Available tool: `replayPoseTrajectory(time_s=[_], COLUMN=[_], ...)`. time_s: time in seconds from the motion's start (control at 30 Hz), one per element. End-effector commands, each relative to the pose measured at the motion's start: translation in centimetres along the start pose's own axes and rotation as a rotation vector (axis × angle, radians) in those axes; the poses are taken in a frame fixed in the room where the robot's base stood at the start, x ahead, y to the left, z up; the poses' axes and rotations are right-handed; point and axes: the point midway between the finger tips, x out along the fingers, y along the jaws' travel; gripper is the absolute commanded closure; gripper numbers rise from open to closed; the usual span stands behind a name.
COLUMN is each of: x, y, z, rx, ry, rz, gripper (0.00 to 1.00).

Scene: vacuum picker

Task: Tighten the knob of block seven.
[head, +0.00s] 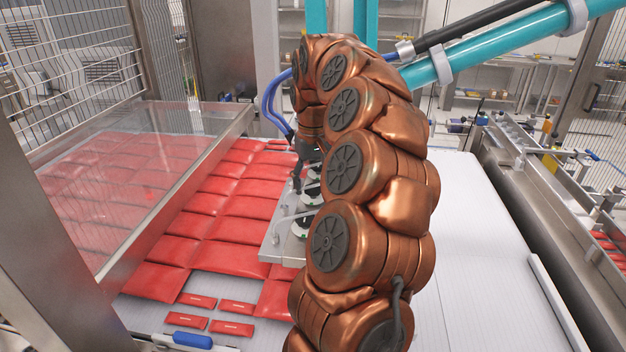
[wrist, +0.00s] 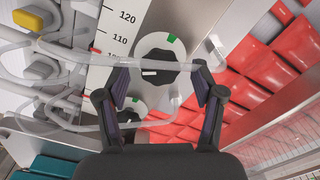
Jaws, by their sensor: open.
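A black knob (wrist: 157,68) sits on a round white dial with a green mark at its upper right in the wrist view. The knob's white line lies nearly level, to its left, away from the green mark. My gripper (wrist: 160,78) is open, its fingers on either side of this knob; contact cannot be told. A second knob (wrist: 132,109) with a green mark shows lower left, partly hidden by a clear tube and a finger. No block number is legible. In the head view my gripper (head: 297,165) is mostly hidden by my arm, above the picker's metal plate (head: 277,238).
A white scale (wrist: 112,36) marked 110 and 120 runs beside the knobs. Clear tubes (wrist: 85,70) cross close to my fingers. Red pouches (head: 215,203) cover the belt beneath. A clear guard (head: 165,185) stands left. The white belt (head: 475,250) at right is bare.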

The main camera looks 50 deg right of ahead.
Motion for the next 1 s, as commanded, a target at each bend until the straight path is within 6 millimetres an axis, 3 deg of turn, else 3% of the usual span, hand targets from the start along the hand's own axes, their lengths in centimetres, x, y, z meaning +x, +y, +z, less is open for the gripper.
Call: replayPoseTrajectory(time_s=[0.33,0.9,1.0], x=[0.16,0.14,0.17], y=[0.0,0.0,0.0], z=[0.01,0.0,0.0], rx=[0.0,0.0,0.002], ry=[0.0,0.0,0.0], rz=[0.0,0.0,0.0], gripper=[0.32,0.92,0.92])
